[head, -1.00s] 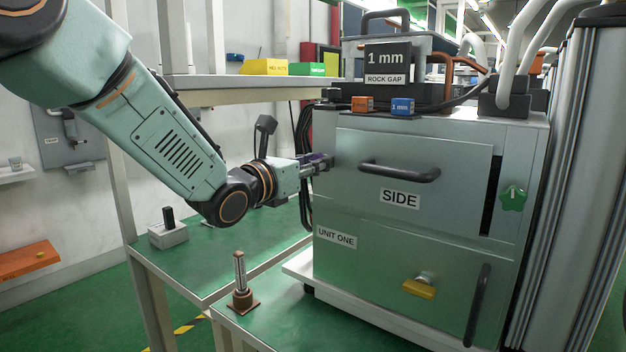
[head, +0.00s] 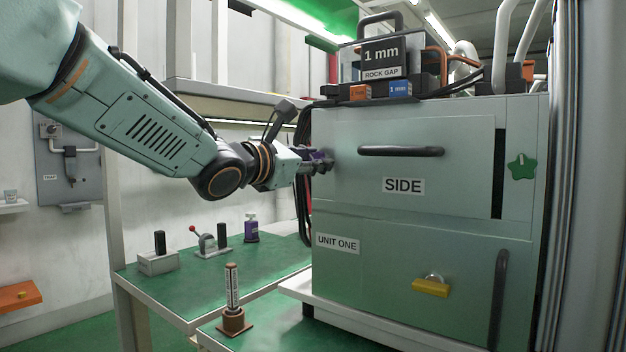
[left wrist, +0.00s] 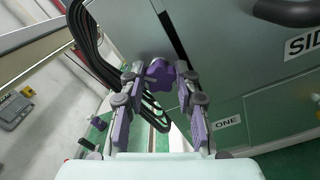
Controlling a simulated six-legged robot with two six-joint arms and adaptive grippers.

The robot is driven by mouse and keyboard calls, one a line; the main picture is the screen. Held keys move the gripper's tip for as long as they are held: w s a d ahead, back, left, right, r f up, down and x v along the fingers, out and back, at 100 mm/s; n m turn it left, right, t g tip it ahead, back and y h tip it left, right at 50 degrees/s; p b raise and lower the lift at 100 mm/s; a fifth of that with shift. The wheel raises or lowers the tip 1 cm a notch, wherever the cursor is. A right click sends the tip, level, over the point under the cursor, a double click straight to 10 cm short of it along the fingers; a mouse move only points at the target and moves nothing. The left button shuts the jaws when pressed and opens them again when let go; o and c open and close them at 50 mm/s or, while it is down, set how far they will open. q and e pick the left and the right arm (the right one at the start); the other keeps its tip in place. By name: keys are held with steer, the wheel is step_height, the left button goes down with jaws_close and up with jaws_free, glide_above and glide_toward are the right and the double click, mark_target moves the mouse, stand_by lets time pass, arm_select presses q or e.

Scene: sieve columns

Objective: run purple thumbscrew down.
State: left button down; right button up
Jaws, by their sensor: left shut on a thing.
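The purple thumbscrew (left wrist: 158,76) is a lobed knob on the side of the grey cabinet (head: 350,215), near its left edge. It shows clearly between the fingers in the left wrist view. My left gripper (left wrist: 158,88) is shut on it, one finger on each side. In the head view my left gripper (head: 325,161) reaches the cabinet's upper left front, and its fingers hide most of the thumbscrew. My right gripper is in neither view.
A dark handle (head: 400,151) sticks out right of the gripper. Black cables (left wrist: 88,40) hang close by. A small post (head: 233,300) stands on the green bench.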

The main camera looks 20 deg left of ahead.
arm_select(q)
steer(key=shift+f+m+b, duration=0.45)
steer(key=shift+m+b, duration=0.15)
steer(key=shift+b, duration=0.45)
